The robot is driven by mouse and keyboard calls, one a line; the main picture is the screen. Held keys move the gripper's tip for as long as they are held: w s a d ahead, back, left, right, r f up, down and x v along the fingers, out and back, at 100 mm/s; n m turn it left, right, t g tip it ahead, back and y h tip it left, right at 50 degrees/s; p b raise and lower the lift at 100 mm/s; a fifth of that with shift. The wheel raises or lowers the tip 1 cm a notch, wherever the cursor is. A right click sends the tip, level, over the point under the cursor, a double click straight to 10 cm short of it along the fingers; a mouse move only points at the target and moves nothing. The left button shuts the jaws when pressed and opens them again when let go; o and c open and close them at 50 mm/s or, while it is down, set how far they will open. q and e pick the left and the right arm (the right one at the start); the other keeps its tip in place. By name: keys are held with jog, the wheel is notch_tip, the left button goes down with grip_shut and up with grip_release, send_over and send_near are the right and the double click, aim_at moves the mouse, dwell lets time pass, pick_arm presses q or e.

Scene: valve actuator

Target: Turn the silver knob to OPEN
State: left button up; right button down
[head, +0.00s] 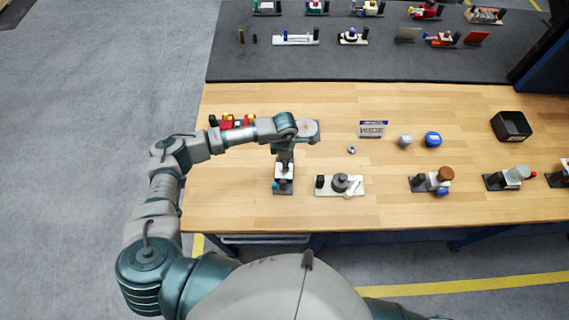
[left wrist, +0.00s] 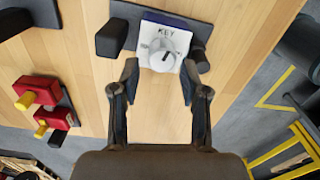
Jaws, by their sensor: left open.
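The silver knob (left wrist: 162,58) shows in the left wrist view as a round pale dial on a white and blue block (left wrist: 168,28) marked KEY. The block sits on a dark base with black posts beside it. In the head view the unit (head: 283,187) stands near the front left of the bench, and my gripper partly hides it. My left gripper (left wrist: 160,72) is open, with one finger on each side of the knob's near edge. I cannot tell whether they touch it. The OPEN mark cannot be read. My right gripper is not in view.
A lever unit on a white base (head: 340,186) stands close to the right. A red and yellow unit (head: 232,121) is behind to the left. A small sign (head: 373,129), a blue round part (head: 432,139) and a black bin (head: 511,126) are farther right.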

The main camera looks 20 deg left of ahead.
pick_arm(q)
jog(key=f, duration=0.3)
jog(key=shift+s+a+f, duration=0.15)
jog(key=shift+a+f, duration=0.05)
jog(key=shift+f, duration=0.3)
jog(key=shift+d, duration=0.15)
grip_shut()
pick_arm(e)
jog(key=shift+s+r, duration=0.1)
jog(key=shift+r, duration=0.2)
pick_arm(q)
jog(key=shift+m, duration=0.3)
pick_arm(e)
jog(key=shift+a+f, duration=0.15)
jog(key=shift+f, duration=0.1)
